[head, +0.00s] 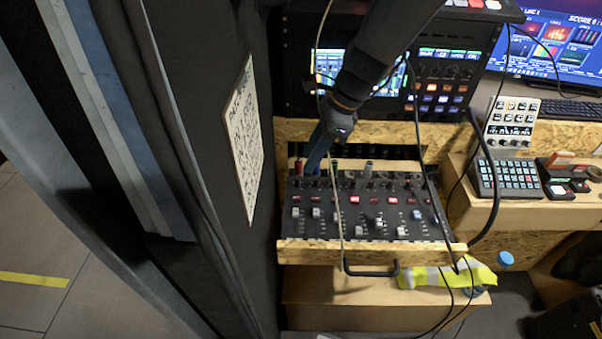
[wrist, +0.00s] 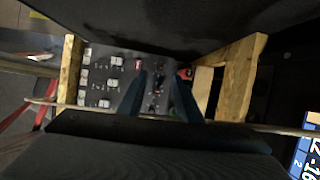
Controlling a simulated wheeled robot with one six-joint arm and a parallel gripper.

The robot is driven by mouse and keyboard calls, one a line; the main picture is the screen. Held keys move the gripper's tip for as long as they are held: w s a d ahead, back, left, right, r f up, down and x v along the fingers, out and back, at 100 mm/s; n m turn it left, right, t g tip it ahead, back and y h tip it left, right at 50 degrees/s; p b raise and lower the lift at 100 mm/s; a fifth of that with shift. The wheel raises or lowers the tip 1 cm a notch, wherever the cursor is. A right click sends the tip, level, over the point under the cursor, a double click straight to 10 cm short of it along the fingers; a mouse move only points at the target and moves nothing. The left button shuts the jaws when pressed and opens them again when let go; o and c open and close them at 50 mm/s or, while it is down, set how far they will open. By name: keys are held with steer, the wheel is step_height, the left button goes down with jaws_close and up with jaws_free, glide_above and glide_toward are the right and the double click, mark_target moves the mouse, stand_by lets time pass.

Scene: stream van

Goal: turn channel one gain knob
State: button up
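The mixer (head: 350,228) is a dark panel of knobs, buttons and faders in a wooden drawer; it also shows in the wrist view (wrist: 110,88). A red-topped knob (head: 298,167) stands at its back left corner, with a green-topped and a grey knob farther right. No channel label is legible. My gripper (head: 312,168) has blue fingers and points down at the back left of the panel, just right of the red knob. In the wrist view the fingers (wrist: 159,76) are apart, with small dark knobs visible between them. A red knob (wrist: 185,73) is beside the right fingertip. Contact cannot be told.
A dark wall with a white notice (head: 243,138) stands close on the left. A rack with a lit screen (head: 437,75) is behind the drawer. Black cables hang across the drawer's right side. A yellow bag (head: 455,275) lies below the drawer. A keypad (head: 508,179) is at right.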

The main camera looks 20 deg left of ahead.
mark_target(298, 178)
steer(key=shift+p+x, duration=0.35)
steer(key=shift+x, duration=3.25)
steer(key=shift+d, duration=0.15)
